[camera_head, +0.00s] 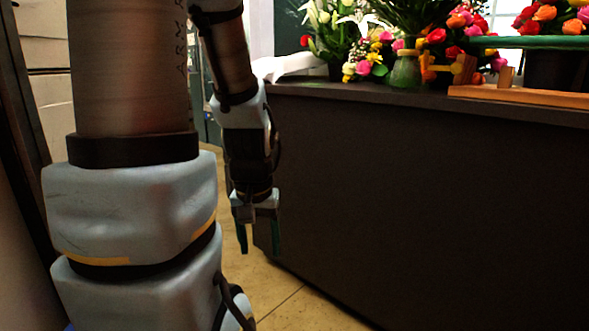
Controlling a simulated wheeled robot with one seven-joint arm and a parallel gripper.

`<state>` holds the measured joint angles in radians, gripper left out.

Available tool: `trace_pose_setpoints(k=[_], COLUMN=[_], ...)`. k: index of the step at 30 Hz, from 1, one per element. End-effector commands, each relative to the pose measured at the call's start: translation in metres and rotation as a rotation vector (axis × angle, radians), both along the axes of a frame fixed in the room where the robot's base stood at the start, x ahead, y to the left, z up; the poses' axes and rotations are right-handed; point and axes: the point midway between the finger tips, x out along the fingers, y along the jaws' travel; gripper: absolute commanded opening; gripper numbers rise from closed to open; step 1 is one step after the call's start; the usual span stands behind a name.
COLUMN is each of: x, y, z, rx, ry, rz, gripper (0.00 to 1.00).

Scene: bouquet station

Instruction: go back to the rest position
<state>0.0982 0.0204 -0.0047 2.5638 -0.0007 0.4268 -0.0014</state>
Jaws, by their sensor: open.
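My gripper (258,238) hangs pointing down in the head view, left of the middle, at the near left corner of the dark counter. Its two dark green fingers are apart and nothing shows between them. It is below the level of the counter top, in front of the tiled floor and the counter's left edge. My arm's large links fill the left of the view.
The dark counter (420,190) fills the right side. On it stand flower bouquets (370,55), a green glass vase (405,70), a wooden tray (520,95) and a white object (290,66) at its left end. Tiled floor (275,295) shows below my gripper.

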Motion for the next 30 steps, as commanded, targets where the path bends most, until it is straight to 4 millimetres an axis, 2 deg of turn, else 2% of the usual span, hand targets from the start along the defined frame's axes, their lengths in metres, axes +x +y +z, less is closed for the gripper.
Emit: trace_pose_setpoints(k=[1,8,24,30], x=[0.001,0.002,0.003,0.003], y=[-0.001,-0.002,-0.003,-0.003], z=[0.024,0.077,0.241,0.296], rx=[-0.001,-0.003,-0.004,-0.004], ry=[-0.004,-0.006,-0.008,-0.008], rz=[-0.002,0.0,0.001,0.001], gripper=[0.66,0.66,0.66,0.66])
